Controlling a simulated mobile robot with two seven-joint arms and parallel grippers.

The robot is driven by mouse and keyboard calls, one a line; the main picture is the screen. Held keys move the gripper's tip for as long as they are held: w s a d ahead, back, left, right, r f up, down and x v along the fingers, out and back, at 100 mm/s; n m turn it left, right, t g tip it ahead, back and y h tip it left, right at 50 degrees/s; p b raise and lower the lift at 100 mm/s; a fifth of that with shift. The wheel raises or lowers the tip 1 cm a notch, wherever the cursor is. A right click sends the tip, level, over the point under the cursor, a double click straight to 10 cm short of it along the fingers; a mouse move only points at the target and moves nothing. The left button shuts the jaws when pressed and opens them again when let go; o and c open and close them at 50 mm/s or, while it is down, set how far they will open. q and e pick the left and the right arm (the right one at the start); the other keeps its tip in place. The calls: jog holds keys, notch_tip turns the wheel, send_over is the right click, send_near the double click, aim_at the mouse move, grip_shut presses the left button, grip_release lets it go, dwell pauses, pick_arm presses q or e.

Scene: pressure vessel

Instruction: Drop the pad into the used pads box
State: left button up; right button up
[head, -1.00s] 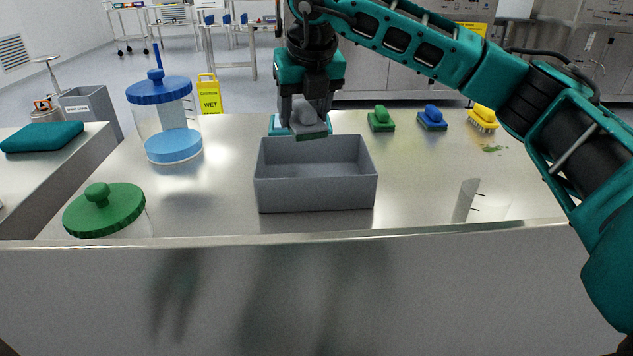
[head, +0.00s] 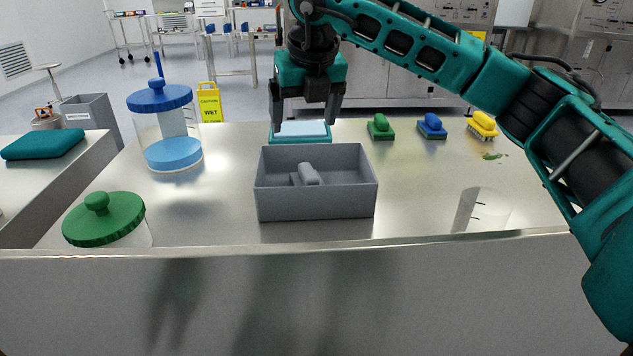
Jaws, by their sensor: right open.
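The grey pad (head: 309,174) lies inside the grey open-topped box (head: 315,205) on the steel table. Its handle shows above the inner floor; its lower part is mostly hidden by the box's front wall. My right gripper (head: 306,112) is open and empty, above and behind the box, with its two fingers apart and pointing down. My left gripper is not in view.
A teal tray with a pale top (head: 300,132) lies behind the box. Green (head: 380,127), blue (head: 432,126) and yellow (head: 483,125) brushes stand to the right. A blue-lidded jar (head: 163,125), a green-lidded jar (head: 105,220) and a clear beaker (head: 481,211) also stand on the table.

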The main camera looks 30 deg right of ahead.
jog(key=p+v, duration=0.1)
jog(key=v, duration=1)
jog(key=shift+r, duration=0.3)
jog(key=shift+s+f, duration=0.1)
jog(key=shift+s, duration=0.15)
